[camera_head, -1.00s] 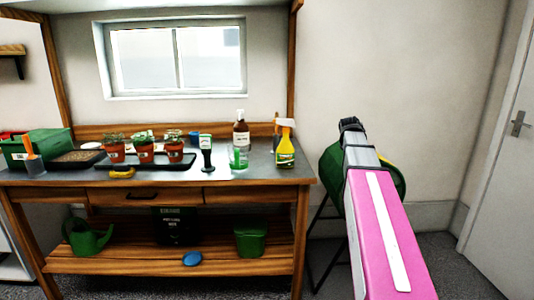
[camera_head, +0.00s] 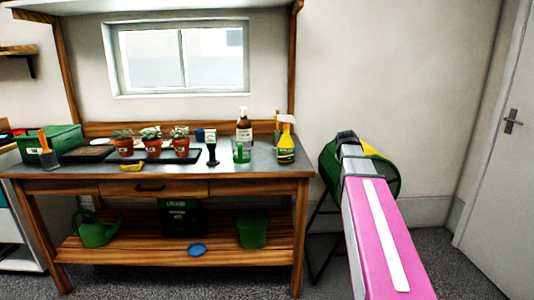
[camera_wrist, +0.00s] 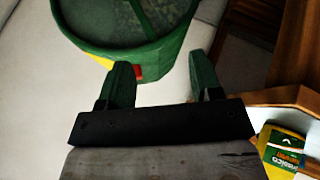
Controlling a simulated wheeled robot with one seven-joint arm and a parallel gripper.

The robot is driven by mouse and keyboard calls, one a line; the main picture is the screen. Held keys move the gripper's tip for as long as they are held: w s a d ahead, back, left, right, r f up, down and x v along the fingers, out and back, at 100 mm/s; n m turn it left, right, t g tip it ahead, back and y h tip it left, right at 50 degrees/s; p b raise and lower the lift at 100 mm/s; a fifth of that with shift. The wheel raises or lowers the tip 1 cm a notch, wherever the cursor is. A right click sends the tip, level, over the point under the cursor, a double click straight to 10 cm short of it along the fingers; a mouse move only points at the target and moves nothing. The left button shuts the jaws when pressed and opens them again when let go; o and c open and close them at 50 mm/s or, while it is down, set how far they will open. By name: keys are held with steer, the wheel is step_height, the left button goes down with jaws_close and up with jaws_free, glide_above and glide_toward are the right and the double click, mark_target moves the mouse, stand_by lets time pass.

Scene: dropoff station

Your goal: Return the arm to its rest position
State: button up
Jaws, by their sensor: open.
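My arm shows at the right of the head view as a pink and grey link reaching forward, to the right of the workbench (camera_head: 280,190). My gripper (camera_wrist: 160,75) shows in the wrist view with its two green fingers apart and nothing between them. A round green container with a mesh-like face (camera_wrist: 125,20) lies beyond the fingertips in the wrist view. In the head view the green round container (camera_head: 385,170) stands behind my arm, partly hidden by it. The gripper fingers cannot be made out in the head view.
The bench holds potted plants (camera_head: 152,143) on a black tray, a brown pump bottle (camera_head: 244,130) and a yellow-green spray bottle (camera_head: 286,150). A watering can (camera_head: 96,231) and a green bucket (camera_head: 252,232) stand on the lower shelf. A door (camera_head: 497,150) is at the right.

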steer(key=s+a+f+m+g+y, duration=0.1)
steer(key=s+a+f+g, duration=0.1)
steer(key=s+a+f, duration=0.3)
steer(key=s+a+f+m+g+y, duration=0.1)
steer(key=s+a+f+g, duration=0.1)
steer(key=s+a+f, duration=0.4)
steer(key=s+a+f+m+g+y, duration=0.1)
steer(key=s+a+f, duration=0.4)
steer(key=s+f, duration=0.9)
step_height(320, 180, down, 5)
steer(key=shift+a+m+g+y, duration=0.3)
steer(key=shift+m+g+y, duration=0.1)
steer(key=shift+g+y, duration=0.15)
